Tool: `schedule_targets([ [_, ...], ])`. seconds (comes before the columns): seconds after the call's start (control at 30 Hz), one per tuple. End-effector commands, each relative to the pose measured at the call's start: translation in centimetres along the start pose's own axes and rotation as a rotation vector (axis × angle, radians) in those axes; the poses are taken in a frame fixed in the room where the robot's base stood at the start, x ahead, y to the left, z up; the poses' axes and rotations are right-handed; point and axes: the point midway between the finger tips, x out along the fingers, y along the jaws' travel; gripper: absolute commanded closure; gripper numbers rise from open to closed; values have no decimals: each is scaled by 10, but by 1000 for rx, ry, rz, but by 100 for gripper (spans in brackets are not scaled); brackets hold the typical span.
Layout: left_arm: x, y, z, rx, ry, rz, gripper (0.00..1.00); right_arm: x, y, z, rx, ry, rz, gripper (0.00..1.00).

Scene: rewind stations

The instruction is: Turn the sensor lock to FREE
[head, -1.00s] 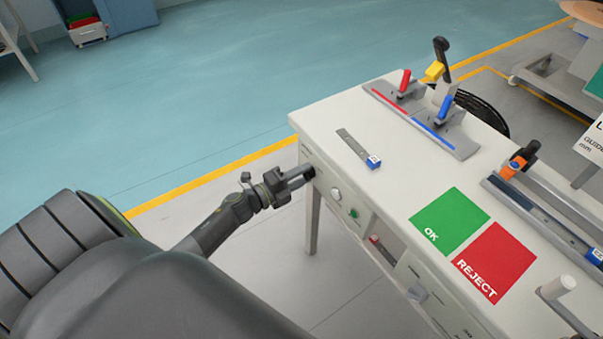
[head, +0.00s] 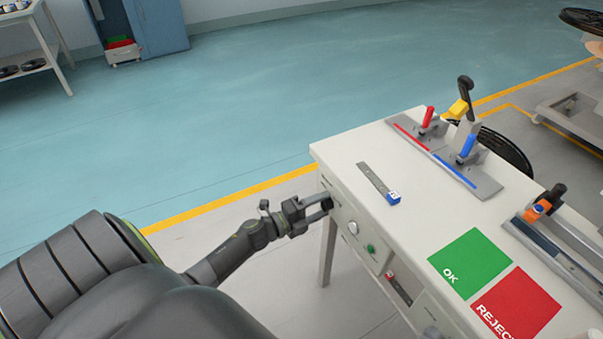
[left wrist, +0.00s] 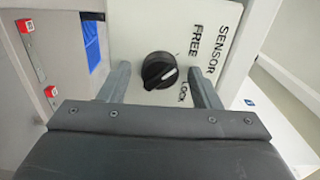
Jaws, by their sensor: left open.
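In the left wrist view, the sensor lock is a round black knob (left wrist: 158,71) with a white pointer mark, on a pale panel (left wrist: 150,25) lettered SENSOR, FREE and LOCK. The pointer mark lies towards the LOCK side of the knob. My left gripper (left wrist: 160,69) is open, with one finger on each side of the knob and visible gaps between; I cannot tell how deep the fingertips reach. In the head view, my left gripper (head: 327,203) is at the left end of the white bench's front (head: 338,168), and the knob is hidden there. My right gripper is not in view.
A white knob (head: 352,228) and a green button (head: 371,248) are on the bench front beside my left gripper. The bench top holds a steel ruler-like strip (head: 374,178), a green OK mat (head: 470,262) and a red REJECT mat (head: 518,303).

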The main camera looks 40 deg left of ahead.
Motion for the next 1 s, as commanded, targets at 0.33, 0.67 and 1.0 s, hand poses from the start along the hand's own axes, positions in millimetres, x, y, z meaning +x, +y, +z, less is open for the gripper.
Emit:
schedule_targets([
  [0.33, -37, 2, 0, 1, 0, 4, 43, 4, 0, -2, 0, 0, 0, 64],
  [0.67, -113, 3, 0, 0, 0, 6, 43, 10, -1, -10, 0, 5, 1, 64],
  [1.0, -167, 0, 0, -1, 0, 2, 43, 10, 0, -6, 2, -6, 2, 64],
])
